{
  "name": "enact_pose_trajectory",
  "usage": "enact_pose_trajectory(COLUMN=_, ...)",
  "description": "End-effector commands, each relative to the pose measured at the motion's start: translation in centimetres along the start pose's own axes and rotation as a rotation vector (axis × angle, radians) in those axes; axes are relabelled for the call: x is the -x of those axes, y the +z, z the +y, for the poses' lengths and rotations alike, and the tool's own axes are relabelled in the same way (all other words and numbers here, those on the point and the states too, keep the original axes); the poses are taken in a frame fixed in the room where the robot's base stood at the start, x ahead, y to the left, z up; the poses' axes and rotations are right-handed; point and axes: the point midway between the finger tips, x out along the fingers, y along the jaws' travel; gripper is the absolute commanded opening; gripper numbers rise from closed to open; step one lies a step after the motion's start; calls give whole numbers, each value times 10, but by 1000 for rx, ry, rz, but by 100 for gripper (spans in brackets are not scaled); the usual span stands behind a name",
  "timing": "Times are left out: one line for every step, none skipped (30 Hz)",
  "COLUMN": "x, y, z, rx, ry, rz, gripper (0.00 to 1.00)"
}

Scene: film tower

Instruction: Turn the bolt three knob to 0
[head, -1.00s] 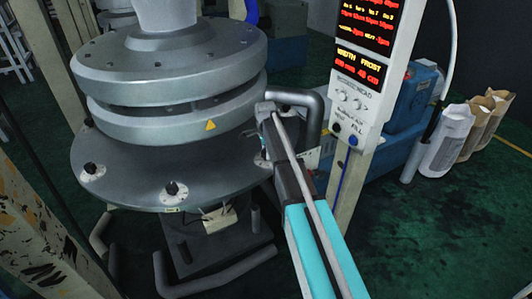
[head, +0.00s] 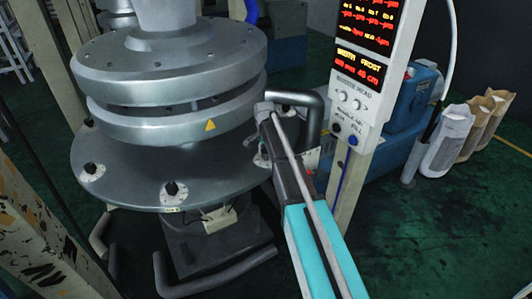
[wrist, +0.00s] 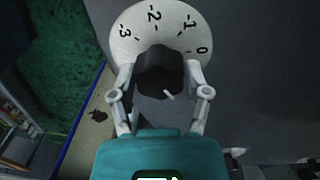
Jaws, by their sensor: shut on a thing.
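In the wrist view, a black knob (wrist: 160,72) stands on a round white dial (wrist: 135,38) marked -3, -2, -1 and 0. The 0 is at the dial's right end. My gripper (wrist: 160,88) is shut on the knob, one finger on each side. A short white mark shows low on the knob; I cannot tell which number it points to. In the head view, my gripper (head: 260,148) is at the right edge of the round metal plate (head: 130,190), and it hides most of this knob and dial.
Two other black knobs on white dials, one at the left (head: 90,168) and one at the front (head: 172,190), sit on the plate. A grey bent pipe (head: 312,115) and a control panel (head: 360,80) stand close by my gripper. Open green floor lies at the right.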

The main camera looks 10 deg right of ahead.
Motion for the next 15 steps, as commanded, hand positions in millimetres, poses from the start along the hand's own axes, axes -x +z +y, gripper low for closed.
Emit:
enact_pose_trajectory(x=0, y=1, z=1, rx=43, ry=1, rz=-1, gripper=14)
enact_pose_trajectory(x=0, y=1, z=1, rx=71, ry=1, rz=0, gripper=14)
enact_pose_trajectory(x=0, y=1, z=1, rx=110, ry=1, rz=1, gripper=14)
enact_pose_trajectory(x=0, y=1, z=1, rx=138, ry=2, rz=2, gripper=14)
enact_pose_trajectory(x=0, y=1, z=1, rx=166, ry=2, rz=3, gripper=14)
enact_pose_trajectory(x=0, y=2, z=1, rx=204, ry=2, rz=4, gripper=14)
enact_pose_trajectory(x=0, y=2, z=1, rx=233, ry=2, rz=5, gripper=14)
enact_pose_trajectory(x=0, y=2, z=1, rx=261, ry=2, rz=6, gripper=14)
enact_pose_trajectory(x=0, y=2, z=1, rx=299, ry=2, rz=7, gripper=14)
enact_pose_trajectory(x=0, y=2, z=1, rx=328, ry=2, rz=8, gripper=14)
enact_pose_trajectory(x=0, y=2, z=1, rx=356, ry=2, rz=9, gripper=14)
enact_pose_trajectory(x=0, y=2, z=2, rx=394, ry=2, rz=10, gripper=14)
enact_pose_trajectory(x=0, y=2, z=2, rx=423, ry=2, rz=11, gripper=14)
enact_pose_trajectory(x=-1, y=2, z=2, rx=451, ry=2, rz=12, gripper=14)
enact_pose_trajectory(x=-1, y=2, z=2, rx=489, ry=3, rz=13, gripper=14)
